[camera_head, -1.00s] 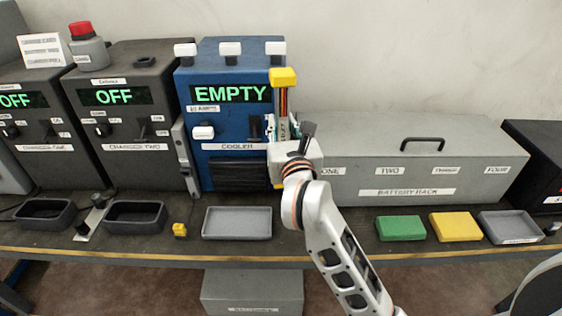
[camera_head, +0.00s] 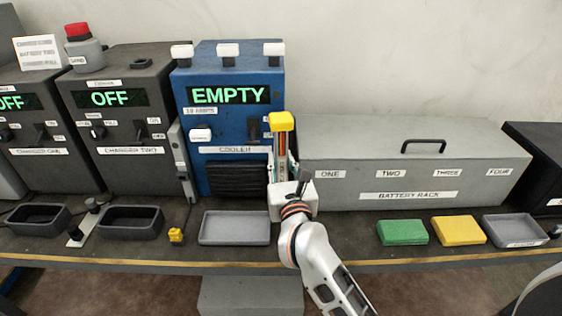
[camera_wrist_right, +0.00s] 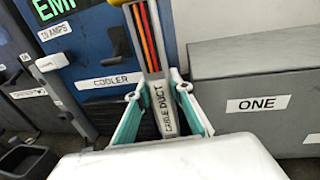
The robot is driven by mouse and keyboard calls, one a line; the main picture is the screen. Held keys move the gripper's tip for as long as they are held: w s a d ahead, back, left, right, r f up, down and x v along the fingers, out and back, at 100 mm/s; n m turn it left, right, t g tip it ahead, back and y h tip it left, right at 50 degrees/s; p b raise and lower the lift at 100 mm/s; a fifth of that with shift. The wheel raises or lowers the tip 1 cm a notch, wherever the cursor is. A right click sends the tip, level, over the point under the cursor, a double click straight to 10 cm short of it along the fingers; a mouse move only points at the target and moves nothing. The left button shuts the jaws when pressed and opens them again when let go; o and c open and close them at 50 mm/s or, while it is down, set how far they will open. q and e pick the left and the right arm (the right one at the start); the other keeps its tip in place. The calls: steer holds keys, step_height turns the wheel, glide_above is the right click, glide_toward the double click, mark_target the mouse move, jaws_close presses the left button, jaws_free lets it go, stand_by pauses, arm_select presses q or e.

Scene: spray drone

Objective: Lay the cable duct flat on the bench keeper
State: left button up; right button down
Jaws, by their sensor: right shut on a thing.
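The cable duct (camera_head: 282,147) is a slim grey channel with red and orange strips inside and a yellow top end. It stands about upright in my right gripper (camera_head: 283,175), in front of the gap between the cooler and the battery rack. In the right wrist view, the label CABLE DUCT (camera_wrist_right: 162,105) shows between the green-and-white fingers (camera_wrist_right: 158,100), which are shut on the duct's lower part. Its bottom end is hidden behind the gripper. No label marks the bench keeper, so I cannot tell which part it is. My left gripper is out of view.
The blue cooler (camera_head: 229,135) reads EMPTY. The battery rack (camera_head: 420,165) stands right of it. On the bench are a grey tray (camera_head: 235,240), a small yellow piece (camera_head: 176,235), a green block (camera_head: 402,232) and a yellow block (camera_head: 458,230). Bench between grey tray and green block is partly clear.

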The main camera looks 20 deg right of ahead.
steer(key=shift+f, duration=0.15)
steer(key=c, duration=2.1)
jaws_free()
